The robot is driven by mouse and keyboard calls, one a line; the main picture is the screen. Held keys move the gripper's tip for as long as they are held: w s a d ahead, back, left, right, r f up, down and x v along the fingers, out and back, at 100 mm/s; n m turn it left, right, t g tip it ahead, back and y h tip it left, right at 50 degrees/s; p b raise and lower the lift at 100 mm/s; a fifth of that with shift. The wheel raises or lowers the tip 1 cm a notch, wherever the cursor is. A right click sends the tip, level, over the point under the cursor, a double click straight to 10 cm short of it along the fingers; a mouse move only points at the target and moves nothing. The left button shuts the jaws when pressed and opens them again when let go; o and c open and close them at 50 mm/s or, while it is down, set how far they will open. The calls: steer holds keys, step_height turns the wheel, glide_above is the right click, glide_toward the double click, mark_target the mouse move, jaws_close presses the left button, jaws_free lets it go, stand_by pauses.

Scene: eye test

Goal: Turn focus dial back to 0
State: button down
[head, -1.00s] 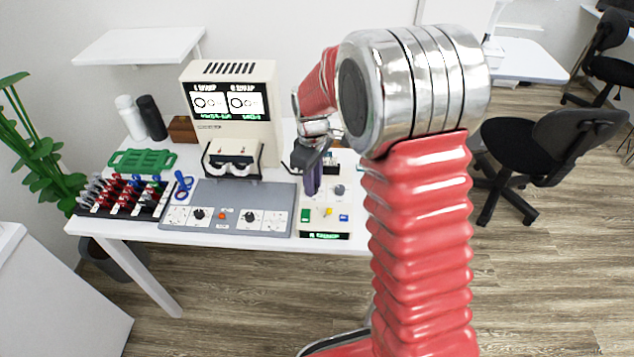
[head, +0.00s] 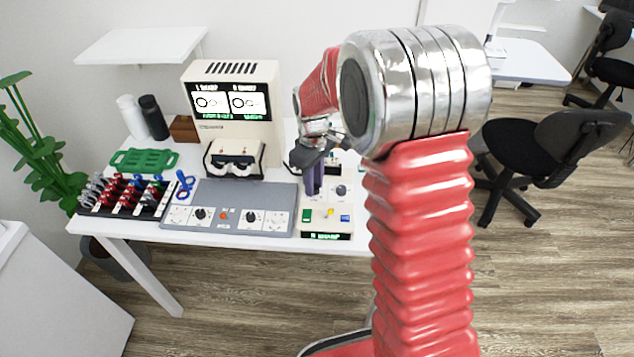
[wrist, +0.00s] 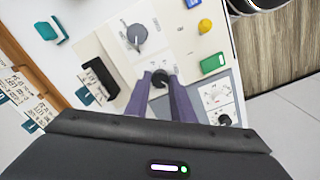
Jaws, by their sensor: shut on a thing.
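A cream control box (head: 312,230) stands at the right end of the white desk. My gripper (head: 314,186) reaches down onto it from above, with two purple fingers. In the wrist view, my gripper (wrist: 160,82) is shut on a small black dial (wrist: 159,77) on the box's top, one finger on each side. The dial's pointer and scale are mostly hidden, so its setting and whether it is the focus dial cannot be read. A larger grey dial (wrist: 137,35) with marks around it is beside it, free of the fingers; the head view shows it too (head: 341,190).
The box has a green button (head: 307,215), a yellow knob (head: 330,212) and a blue button (head: 345,218) near its front. A grey panel (head: 228,197) with black knobs lies left of it. A viewer (head: 235,158) and a two-screen monitor (head: 230,104) stand behind.

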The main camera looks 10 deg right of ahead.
steer(key=shift+s+a, duration=0.1)
steer(key=shift+a, duration=0.1)
steer(key=c, duration=1.9)
jaws_free()
steer(key=o, duration=0.4)
steer(key=shift+d, duration=0.1)
steer(key=shift+c, duration=0.2)
steer(key=shift+r, duration=0.1)
steer(key=shift+r, duration=0.6)
step_height(320, 180, up, 12)
steer(key=shift+r, duration=0.15)
